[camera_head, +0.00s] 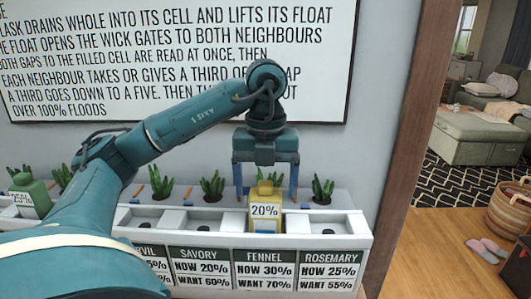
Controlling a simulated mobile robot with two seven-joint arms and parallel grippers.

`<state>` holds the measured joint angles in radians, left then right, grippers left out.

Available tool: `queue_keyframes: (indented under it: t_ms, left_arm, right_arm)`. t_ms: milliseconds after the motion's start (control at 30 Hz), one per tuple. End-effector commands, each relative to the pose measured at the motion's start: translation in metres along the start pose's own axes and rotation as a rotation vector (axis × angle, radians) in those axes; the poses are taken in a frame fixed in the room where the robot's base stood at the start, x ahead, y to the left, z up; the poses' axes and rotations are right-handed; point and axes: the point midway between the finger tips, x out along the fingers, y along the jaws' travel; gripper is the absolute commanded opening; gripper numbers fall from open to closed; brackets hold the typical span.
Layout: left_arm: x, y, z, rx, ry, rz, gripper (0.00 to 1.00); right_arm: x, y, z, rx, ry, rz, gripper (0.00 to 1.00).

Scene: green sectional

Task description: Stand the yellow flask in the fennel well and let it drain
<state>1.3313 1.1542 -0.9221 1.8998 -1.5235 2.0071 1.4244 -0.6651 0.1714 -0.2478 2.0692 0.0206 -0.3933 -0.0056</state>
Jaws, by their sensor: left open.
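The yellow flask (265,211), with a white 20% label, stands upright at the fennel position, above the fennel card (263,268) reading NOW 30%, WANT 70%. The flask hides the fennel well and its own base, so I cannot tell how deep it sits. My left gripper (266,192) is directly above the flask, pointing down. Its fingers are apart, one on each side of the flask's upper part, with visible gaps. My right gripper is not in view.
The white planter (353,227) has several wells and a row of green plants behind. Savory (190,219) and rosemary (327,227) wells flank the flask. A green flask (32,200) labelled 25% stands at the far left. A sign (180,60) hangs on the wall behind my arm.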

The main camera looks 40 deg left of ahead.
Motion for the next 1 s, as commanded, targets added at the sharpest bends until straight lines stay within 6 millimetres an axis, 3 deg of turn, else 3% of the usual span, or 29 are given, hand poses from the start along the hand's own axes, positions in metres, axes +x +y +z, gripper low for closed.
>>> queue_keyframes:
  t_ms: [33, 100, 333, 1000]
  left_arm:
    - [-0.020, 0.000, 0.001, -0.002, -0.005, -0.003, 0.81]
    - [-0.034, 0.000, 0.001, -0.002, -0.004, -0.002, 0.81]
    - [-0.063, 0.000, 0.001, -0.001, -0.002, -0.001, 0.81]
    - [-0.067, 0.000, 0.000, -0.001, 0.000, 0.000, 0.81]
  right_arm:
    - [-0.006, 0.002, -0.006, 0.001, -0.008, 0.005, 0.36]
    - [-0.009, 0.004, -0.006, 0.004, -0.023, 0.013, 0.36]
    - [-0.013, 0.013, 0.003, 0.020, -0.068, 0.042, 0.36]
    - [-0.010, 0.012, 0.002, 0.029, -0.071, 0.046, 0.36]
